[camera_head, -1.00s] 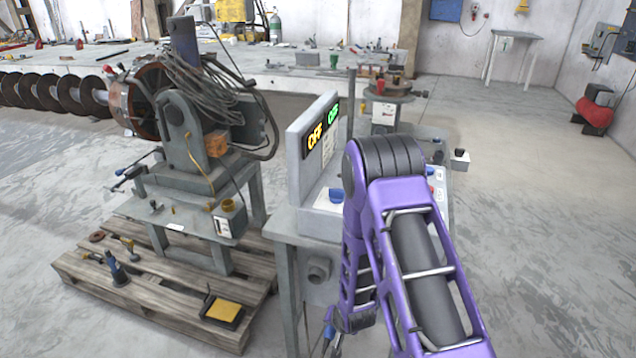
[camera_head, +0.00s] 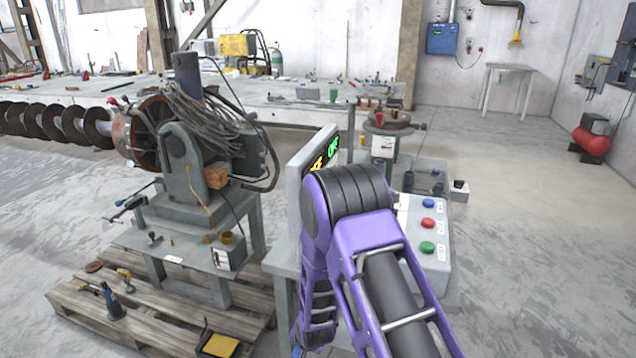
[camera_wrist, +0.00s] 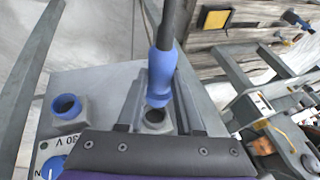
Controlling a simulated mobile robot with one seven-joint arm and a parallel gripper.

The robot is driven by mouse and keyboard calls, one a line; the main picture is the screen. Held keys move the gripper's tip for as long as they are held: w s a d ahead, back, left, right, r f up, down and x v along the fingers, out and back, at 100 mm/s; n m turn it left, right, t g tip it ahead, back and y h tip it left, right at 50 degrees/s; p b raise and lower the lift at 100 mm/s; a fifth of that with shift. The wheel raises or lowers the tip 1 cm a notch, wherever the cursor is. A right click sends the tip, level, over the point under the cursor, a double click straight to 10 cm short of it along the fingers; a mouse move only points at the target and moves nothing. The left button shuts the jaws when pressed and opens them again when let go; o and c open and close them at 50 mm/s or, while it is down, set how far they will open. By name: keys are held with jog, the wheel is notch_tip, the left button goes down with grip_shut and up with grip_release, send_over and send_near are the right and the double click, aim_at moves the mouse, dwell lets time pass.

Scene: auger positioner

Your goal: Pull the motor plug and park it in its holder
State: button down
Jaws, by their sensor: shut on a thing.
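The motor plug (camera_wrist: 163,72) is blue with a thick black cable (camera_wrist: 177,22), in the wrist view. It stands nearly upright between the fingers of my gripper (camera_wrist: 160,85), which is shut on it. Its lower end is over a round grey opening (camera_wrist: 154,116); I cannot tell whether it touches the rim. Left of it is an empty blue-ringed socket (camera_wrist: 67,105) in a grey housing, near a "230 V" label (camera_wrist: 66,142). I cannot tell for certain which one is the holder. In the head view my arm hides the gripper and plug.
A control box with ON/OFF signs (camera_head: 318,155) stands behind my arm. A button panel (camera_head: 440,270) is to its right. The auger stand (camera_head: 190,215) is on the left, above a wooden pallet (camera_head: 165,325). Open floor (camera_head: 545,270) lies to the right.

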jog(key=shift+w, duration=0.1)
jog(key=shift+w+d+b, duration=0.2)
jog(key=shift+w+b, duration=0.05)
jog(key=shift+w, duration=0.35)
jog(key=shift+w+d+b, duration=0.2)
jog(key=shift+w, duration=0.35)
jog(key=shift+w+d, duration=0.2)
jog(key=shift+w, duration=0.35)
jog(key=shift+w+d, duration=0.15)
jog(key=shift+w, duration=0.35)
jog(key=shift+w+d, duration=0.3)
jog(key=shift+w, duration=0.55)
jog(key=shift+w+d, duration=0.25)
jog(key=shift+w, duration=0.55)
jog(key=shift+c, duration=2.4)
grip_release()
jog(key=p+v, duration=0.3)
jog(key=v, duration=1.4)
jog(key=shift+s+r, duration=0.15)
jog(key=shift+s, duration=0.05)
